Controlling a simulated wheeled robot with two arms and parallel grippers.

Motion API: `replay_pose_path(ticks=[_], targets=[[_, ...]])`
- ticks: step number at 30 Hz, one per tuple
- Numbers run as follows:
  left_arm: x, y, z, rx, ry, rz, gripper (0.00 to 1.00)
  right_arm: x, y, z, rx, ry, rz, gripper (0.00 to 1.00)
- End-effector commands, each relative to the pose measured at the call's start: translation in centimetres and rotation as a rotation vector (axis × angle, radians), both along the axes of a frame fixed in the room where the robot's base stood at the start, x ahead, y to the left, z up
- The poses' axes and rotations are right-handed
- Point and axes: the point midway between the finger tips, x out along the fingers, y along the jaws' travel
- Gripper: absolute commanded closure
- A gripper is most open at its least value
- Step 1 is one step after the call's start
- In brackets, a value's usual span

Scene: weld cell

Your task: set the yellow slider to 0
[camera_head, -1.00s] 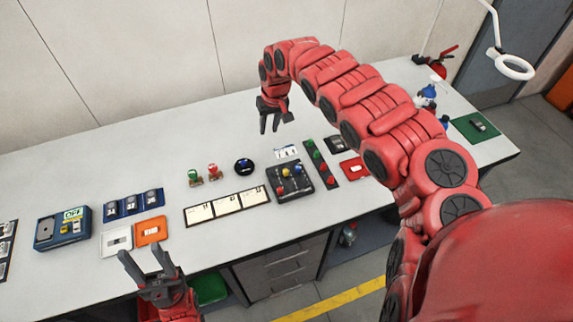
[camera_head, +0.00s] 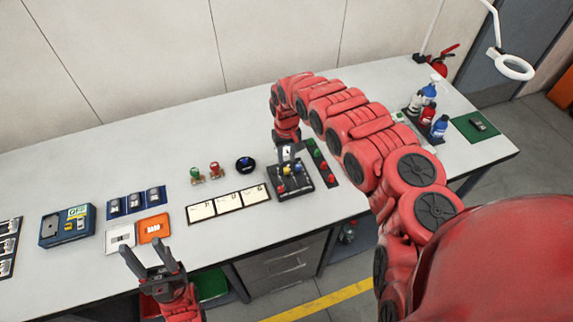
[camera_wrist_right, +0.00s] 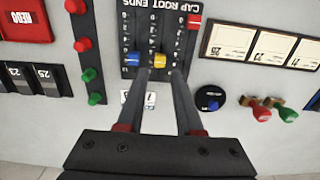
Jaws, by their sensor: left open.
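The black slider panel (camera_head: 302,191) lies on the bench with red, yellow and blue knobs. In the right wrist view it appears upside down, with the yellow knob (camera_wrist_right: 160,60) beside the blue knob (camera_wrist_right: 132,60) and the red knob (camera_wrist_right: 195,22) farther up. The scale digits are too small to read surely. My right gripper (camera_wrist_right: 160,76) is open above the panel, its fingertips on either side of the yellow knob's line; contact cannot be told. It partly covers the panel in the head view (camera_head: 288,156). My left gripper (camera_head: 152,254) is open and empty at the bench's front edge.
A strip of red and green buttons (camera_head: 322,165) lies right of the panel. White cards (camera_head: 228,204), a round black dial (camera_head: 245,164) and small red and green valves (camera_head: 205,171) lie to its left. Bottles (camera_head: 428,118) stand at the far right. The back left bench is clear.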

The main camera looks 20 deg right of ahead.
Motion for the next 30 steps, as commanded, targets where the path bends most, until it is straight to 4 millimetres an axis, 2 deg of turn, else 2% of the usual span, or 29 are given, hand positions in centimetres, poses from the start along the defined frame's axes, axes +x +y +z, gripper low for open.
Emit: replay_pose_path(ticks=[6,9,15,27,30], targets=[[0.0,0.0,0.9,0.000,0.000,0.000,0.47,0.0,0.1,-2.8,0.003,-0.002,0.000,0.65],[0.0,0.0,0.7,0.000,0.000,0.000,0.47,0.1,0.4,-4.1,0.006,-0.003,0.002,0.65],[0.0,0.0,0.6,0.000,0.000,0.000,0.47,0.0,0.2,-5.5,0.004,0.000,-0.001,0.65],[0.0,0.0,0.6,0.000,0.000,0.000,0.47,0.0,0.0,-5.9,0.000,-0.001,-0.001,0.65],[0.0,0.0,0.6,0.000,0.000,0.000,0.47,0.1,0.0,-5.9,0.000,-0.002,-0.001,0.83]])
